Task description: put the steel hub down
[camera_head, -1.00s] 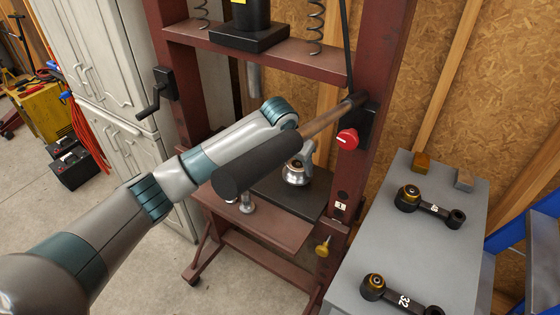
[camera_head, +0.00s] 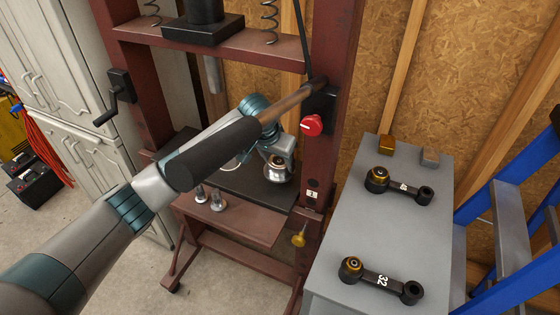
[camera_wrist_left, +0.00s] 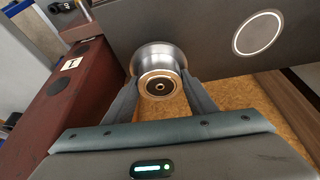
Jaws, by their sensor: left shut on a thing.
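The steel hub (camera_head: 278,169) is a shiny round piece with a brass-coloured centre. My left gripper (camera_head: 282,152) is shut on it; in the left wrist view the hub (camera_wrist_left: 157,62) sits between both fingers (camera_wrist_left: 160,90). The hub is over the black plate (camera_head: 236,184) of the red press; I cannot tell whether it touches the plate. In the wrist view a pale ring (camera_wrist_left: 257,33) marks the dark plate beside the hub. My right gripper is not in view.
A black-sleeved press handle (camera_head: 213,152) crosses in front of my left arm. Two small metal pieces (camera_head: 216,200) stand on the press's lower ledge.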

